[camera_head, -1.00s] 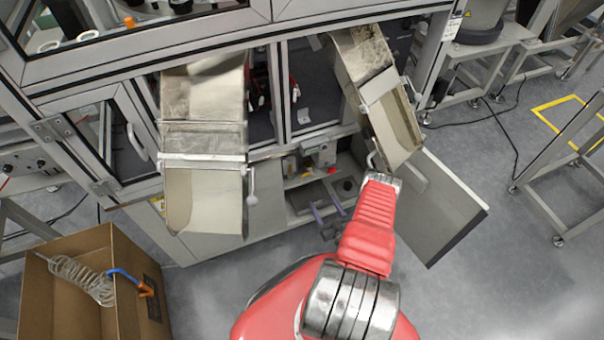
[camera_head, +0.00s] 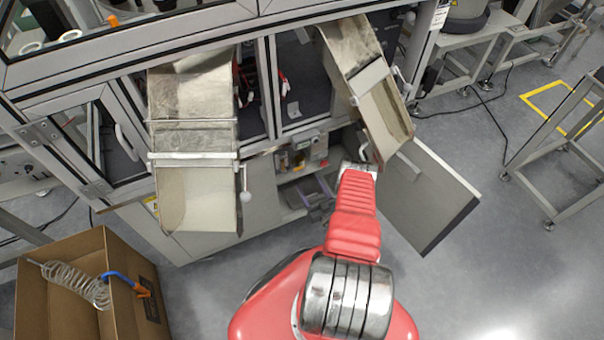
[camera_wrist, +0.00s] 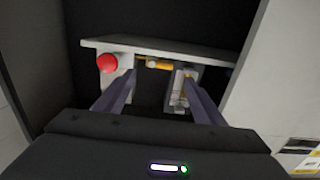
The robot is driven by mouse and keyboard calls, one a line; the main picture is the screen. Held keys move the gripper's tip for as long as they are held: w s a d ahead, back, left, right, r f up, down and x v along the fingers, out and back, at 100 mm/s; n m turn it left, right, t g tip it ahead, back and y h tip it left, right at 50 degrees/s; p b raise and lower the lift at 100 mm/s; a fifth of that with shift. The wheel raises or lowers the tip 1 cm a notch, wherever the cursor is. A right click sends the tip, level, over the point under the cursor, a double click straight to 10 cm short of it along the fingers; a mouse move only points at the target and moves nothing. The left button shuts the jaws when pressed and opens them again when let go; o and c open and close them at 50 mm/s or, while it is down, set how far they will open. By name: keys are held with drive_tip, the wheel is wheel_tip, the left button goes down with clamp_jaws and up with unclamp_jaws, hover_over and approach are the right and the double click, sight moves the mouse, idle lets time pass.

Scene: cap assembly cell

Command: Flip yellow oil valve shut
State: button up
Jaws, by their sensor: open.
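The yellow oil valve (camera_wrist: 158,65) shows in the wrist view as a small yellow piece running sideways inside the dark cabinet. It lies beyond my gripper (camera_wrist: 158,98), under a light shelf edge. My gripper is open, with its two grey-purple fingers apart and nothing between them that I can see it holding. The valve appears ahead of the gap between the fingers, apart from them. The valve's handle position is too small to tell. In the head view my red arm reaches towards the open lower cabinet, and I cannot make out the valve there.
A red round knob (camera_wrist: 107,63) sits left of the valve, and a pale fitting (camera_wrist: 184,84) is near the right finger. The open cabinet door (camera_head: 425,200) stands right of my arm. Two metal chutes (camera_head: 195,105) (camera_head: 365,85) overhang the cabinet. A cardboard box (camera_head: 60,310) is at left.

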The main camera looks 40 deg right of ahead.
sight(301, 169)
drive_tip(key=x, duration=0.8)
drive_tip(key=shift+w+f, duration=0.1)
drive_tip(key=shift+w, duration=0.05)
drive_tip(key=shift+c, duration=0.7)
drive_tip(key=c, duration=0.6)
